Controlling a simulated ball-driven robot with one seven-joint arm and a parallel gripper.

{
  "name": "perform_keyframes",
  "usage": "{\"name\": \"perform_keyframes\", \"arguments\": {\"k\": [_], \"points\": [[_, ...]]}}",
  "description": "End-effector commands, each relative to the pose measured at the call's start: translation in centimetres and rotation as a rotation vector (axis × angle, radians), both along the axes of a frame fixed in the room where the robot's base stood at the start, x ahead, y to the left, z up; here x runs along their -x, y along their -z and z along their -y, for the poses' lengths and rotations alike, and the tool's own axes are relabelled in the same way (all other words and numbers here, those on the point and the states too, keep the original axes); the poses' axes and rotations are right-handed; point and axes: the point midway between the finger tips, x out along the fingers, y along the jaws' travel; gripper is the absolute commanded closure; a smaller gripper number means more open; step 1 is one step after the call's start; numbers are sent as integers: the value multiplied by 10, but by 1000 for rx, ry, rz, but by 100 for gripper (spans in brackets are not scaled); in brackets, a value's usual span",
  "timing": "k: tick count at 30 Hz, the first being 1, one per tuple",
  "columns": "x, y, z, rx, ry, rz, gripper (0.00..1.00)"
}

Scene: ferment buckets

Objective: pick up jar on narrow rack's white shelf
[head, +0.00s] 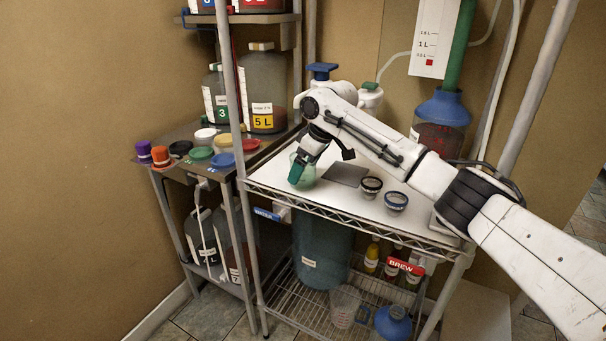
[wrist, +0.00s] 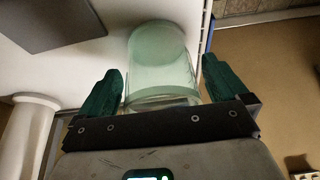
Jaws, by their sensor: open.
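A clear greenish glass jar (head: 306,176) stands on the white shelf (head: 338,202) of the narrow rack, near its left end. My gripper (head: 299,168) is over the jar and hides part of it in the head view. In the wrist view the jar (wrist: 162,62) lies between the two green fingers of my gripper (wrist: 163,88). The fingers are apart, with a gap on each side of the jar. I see no clear contact.
A rack post (head: 232,90) rises left of the jar. A big blue-topped bottle (head: 440,118) stands at the back right.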

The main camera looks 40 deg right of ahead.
Motion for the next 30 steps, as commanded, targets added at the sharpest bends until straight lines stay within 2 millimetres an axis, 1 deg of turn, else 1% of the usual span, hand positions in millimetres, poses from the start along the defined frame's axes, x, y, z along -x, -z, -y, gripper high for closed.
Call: {"name": "perform_keyframes", "arguments": {"k": [1, 2, 19, 26, 30], "points": [[0, 0, 0, 0, 0, 0, 2], [0, 0, 0, 0, 0, 0, 5], [0, 0, 0, 0, 0, 0, 59], [0, -1, 0, 0, 0, 1, 60], [0, -6, 0, 1, 0, 1, 60]]}}
